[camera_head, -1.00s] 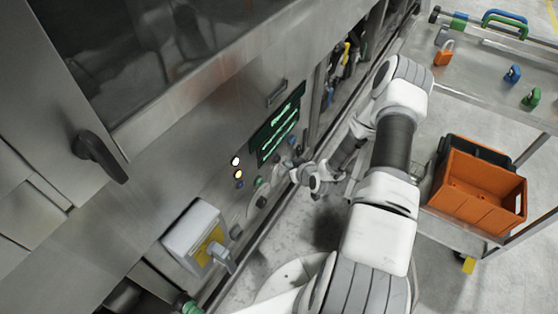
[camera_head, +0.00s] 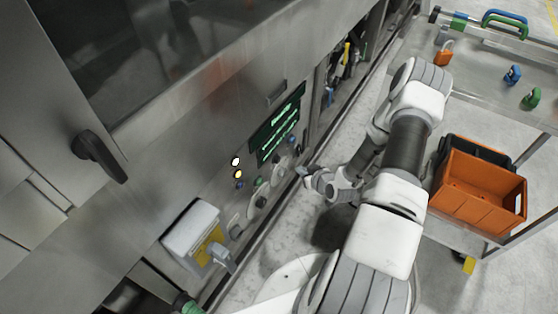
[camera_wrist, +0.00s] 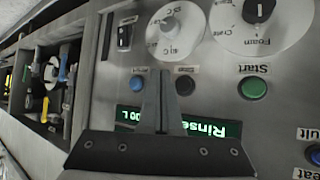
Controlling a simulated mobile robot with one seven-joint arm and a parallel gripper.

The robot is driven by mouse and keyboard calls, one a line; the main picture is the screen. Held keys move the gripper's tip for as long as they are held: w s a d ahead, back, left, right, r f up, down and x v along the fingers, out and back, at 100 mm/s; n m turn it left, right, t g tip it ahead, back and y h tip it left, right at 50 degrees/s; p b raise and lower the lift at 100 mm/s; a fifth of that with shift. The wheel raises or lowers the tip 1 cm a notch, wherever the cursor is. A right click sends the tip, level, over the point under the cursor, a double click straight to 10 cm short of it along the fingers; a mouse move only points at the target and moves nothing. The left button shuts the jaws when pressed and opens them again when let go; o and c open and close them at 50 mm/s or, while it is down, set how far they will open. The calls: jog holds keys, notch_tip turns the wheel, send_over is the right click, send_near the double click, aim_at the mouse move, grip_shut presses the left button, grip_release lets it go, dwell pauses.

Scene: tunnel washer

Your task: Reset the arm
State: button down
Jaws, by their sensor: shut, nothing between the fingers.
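My gripper (camera_head: 301,171) is at the end of my arm in the head view, in front of the washer's control panel and a little apart from it. In the wrist view my gripper (camera_wrist: 161,100) points at the panel, its fingers together with nothing between them. The panel (camera_wrist: 225,85) shows upside down there, with a green Start button (camera_wrist: 252,88), a blue button (camera_wrist: 138,83), a dark button (camera_wrist: 185,84) and a green-lit display (camera_wrist: 215,128) reading "Rinse". The fingers hide part of this display.
A cart (camera_head: 490,60) on the right carries padlocks, including an orange one (camera_head: 443,56), and an orange crate (camera_head: 478,188) below. A grey box with a yellow label (camera_head: 192,230) juts from the machine. Bare floor separates machine and cart.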

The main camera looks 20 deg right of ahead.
dwell(0.6)
notch_tip(320, 180, up, 30)
jog(key=a+g+h, duration=0.3)
jog(key=g, duration=0.1)
jog(key=s+a+r, duration=0.4)
jog(key=s+r, duration=0.1)
jog(key=s, duration=0.2)
jog(key=s+a+r+m+y, duration=0.1)
jog(key=s+a+r, duration=0.3)
jog(key=s, duration=0.4)
jog(key=s+a+r+g, duration=0.1)
jog(key=s+a+r, duration=0.3)
jog(key=s+r, duration=0.2)
jog(key=shift+s+m+y, duration=0.3)
jog(key=shift+s, duration=0.7)
jog(key=shift+a+r, duration=0.1)
jog(key=shift+r, duration=0.05)
notch_tip(320, 180, up, 24)
jog(key=p, duration=2.4)
